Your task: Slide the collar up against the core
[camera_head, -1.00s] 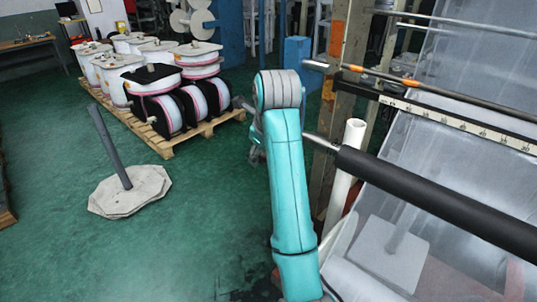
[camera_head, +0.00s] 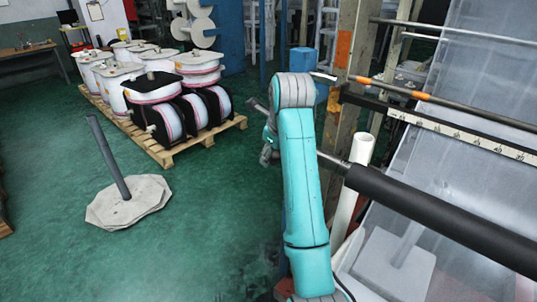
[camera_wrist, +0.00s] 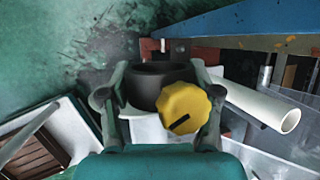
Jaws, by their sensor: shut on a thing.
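In the wrist view, the collar (camera_wrist: 150,84) is a black ring with a yellow knob (camera_wrist: 185,107) on its near side. My gripper (camera_wrist: 163,88) is around it, one finger on each side, shut on the collar. In the head view, my gripper (camera_head: 268,138) is left of my teal arm and partly hidden; the collar cannot be made out there. A metal shaft (camera_head: 333,163) runs from behind my arm into the long black core (camera_head: 440,218) at the right. The gap between collar and core is hidden by my arm.
A white tube (camera_head: 352,190) stands close right of my arm, and also shows in the wrist view (camera_wrist: 262,107). A pallet (camera_head: 170,155) of spools and a weighted post (camera_head: 128,203) stand left.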

